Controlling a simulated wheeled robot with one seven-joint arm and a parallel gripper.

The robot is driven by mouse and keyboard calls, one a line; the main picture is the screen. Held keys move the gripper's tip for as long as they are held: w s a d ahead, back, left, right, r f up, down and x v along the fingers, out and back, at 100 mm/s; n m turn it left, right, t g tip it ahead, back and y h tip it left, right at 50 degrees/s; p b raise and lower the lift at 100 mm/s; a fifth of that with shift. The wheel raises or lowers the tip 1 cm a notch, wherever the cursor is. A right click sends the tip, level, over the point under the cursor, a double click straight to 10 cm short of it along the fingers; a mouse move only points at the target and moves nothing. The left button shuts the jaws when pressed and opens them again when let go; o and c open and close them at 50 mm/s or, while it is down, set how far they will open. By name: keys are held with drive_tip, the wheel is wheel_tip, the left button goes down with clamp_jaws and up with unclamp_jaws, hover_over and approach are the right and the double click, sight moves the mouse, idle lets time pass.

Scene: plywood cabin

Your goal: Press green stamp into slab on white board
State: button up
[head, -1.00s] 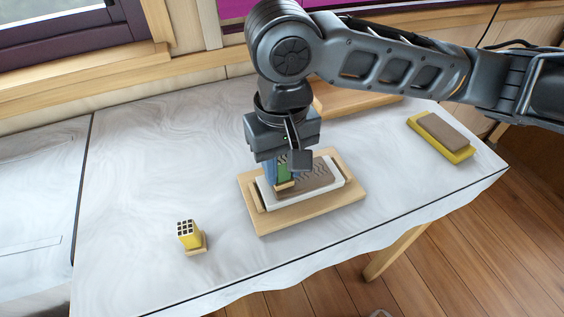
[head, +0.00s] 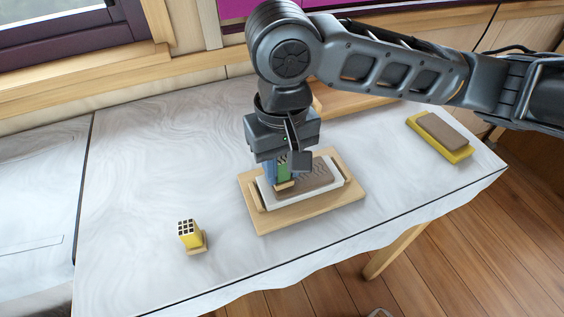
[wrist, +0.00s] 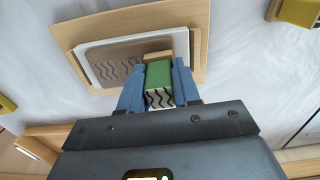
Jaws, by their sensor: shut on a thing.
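My gripper (head: 279,174) is shut on the green stamp (head: 283,172), with blue fingers on both sides of it. In the wrist view the green stamp (wrist: 158,74) shows a wavy-line pattern on its near end and a wooden part at its far end. The brown slab (head: 318,178) lies on the white board (head: 335,187), which rests on a wooden tray (head: 300,217). Wavy lines mark the slab; in the wrist view they show on the slab (wrist: 115,62) left of the stamp. The stamp is low over the slab's left part; I cannot tell if it touches.
A yellow stamp (head: 188,239) with a dotted grid face stands at the front left of the table. Another brown slab (head: 442,130) lies on a yellow board (head: 455,156) at the right. A wooden piece (head: 350,103) is behind my arm.

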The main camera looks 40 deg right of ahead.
drive_tip(key=shift+f, duration=0.1)
wheel_tip(320, 180, up, 5)
drive_tip(key=p, duration=0.4)
drive_tip(key=shift+f, duration=0.2)
drive_tip(key=shift+r, duration=1.25)
